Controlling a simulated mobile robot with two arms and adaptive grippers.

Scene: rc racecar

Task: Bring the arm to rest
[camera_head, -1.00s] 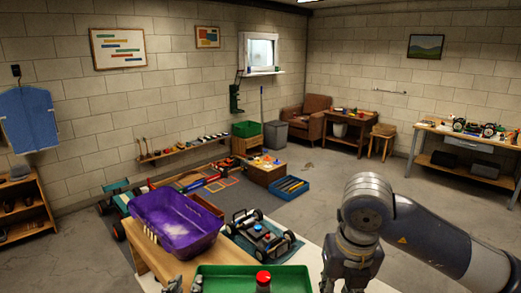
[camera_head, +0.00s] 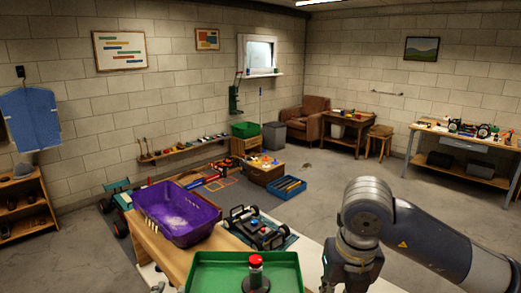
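My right arm comes in from the right and bends down at a grey wrist joint. My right gripper (camera_head: 355,280) hangs below that joint, to the right of the green tray (camera_head: 205,270). Its fingertips are cut off by the bottom edge, so its opening is hidden. It seems to be apart from the tray, and no held object shows. My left arm and gripper are not clearly in view.
The green tray holds a dark part with a red top (camera_head: 256,262). A purple bin (camera_head: 178,215) stands on a wooden bench (camera_head: 160,250). Bare floor (camera_head: 340,195) lies behind my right arm.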

